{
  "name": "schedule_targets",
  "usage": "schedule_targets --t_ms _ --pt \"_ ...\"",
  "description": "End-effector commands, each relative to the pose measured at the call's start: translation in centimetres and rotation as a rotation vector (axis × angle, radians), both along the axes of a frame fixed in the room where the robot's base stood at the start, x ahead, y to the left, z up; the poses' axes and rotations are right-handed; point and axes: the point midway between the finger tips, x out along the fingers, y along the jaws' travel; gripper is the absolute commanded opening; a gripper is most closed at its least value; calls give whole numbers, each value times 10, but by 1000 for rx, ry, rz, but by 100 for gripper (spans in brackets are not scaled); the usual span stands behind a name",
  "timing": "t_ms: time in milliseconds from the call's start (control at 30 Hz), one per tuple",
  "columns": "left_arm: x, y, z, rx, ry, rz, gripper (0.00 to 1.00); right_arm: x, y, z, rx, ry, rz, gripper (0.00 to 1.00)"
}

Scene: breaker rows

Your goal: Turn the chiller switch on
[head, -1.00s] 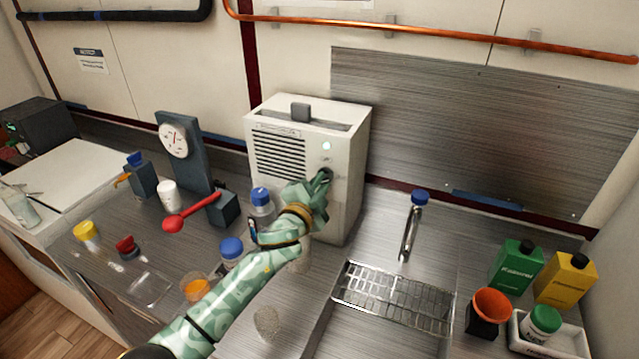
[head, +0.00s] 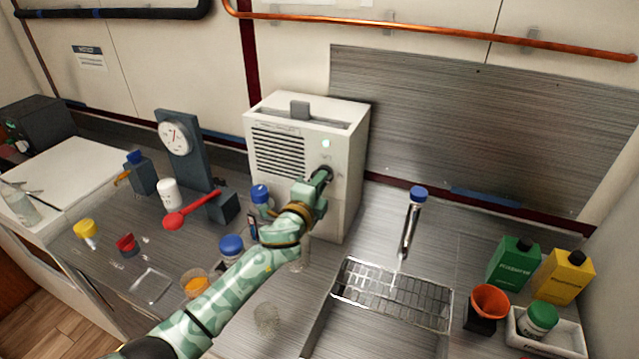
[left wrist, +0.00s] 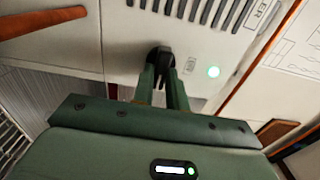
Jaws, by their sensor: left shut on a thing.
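The chiller (head: 345,190) is a white box with a slatted vent on its front, standing against the wall in the head view; part of its front fills the top of the left wrist view (left wrist: 120,40). Its switch is a black rotary knob (left wrist: 160,53) on the front. A small round light (head: 326,143) above the switch glows pale green; it also shows in the left wrist view (left wrist: 214,72). My left gripper (left wrist: 163,72) is shut on the knob, its fingers partly covering it. The knob's exact pointing direction is hard to tell. My right gripper is not in view.
Blue-capped bottles (head: 231,248) stand close under my left arm. A gauge stand (head: 182,140) with a red-handled lever is to the left. A wire rack (head: 390,292) lies to the right, with green (head: 514,262) and yellow (head: 563,275) bottles beyond it.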

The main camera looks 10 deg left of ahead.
Motion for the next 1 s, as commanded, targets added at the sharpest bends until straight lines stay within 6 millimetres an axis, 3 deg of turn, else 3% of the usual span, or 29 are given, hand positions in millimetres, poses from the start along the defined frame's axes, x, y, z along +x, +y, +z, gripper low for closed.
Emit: schedule_targets --t_ms 333,367,433,767,867,1000 --pt "-1 0 -3 8 3 0 0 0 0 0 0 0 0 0" --pt "-1 0 -3 8 3 0 20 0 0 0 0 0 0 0" --pt "-1 0 -2 7 3 0 36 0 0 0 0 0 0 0" --pt "-4 1 -1 4 1 0 36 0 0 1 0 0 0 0" --pt "-15 3 0 3 1 -1 36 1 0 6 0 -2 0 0" --pt "-47 9 0 5 2 -2 36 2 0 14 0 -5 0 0"
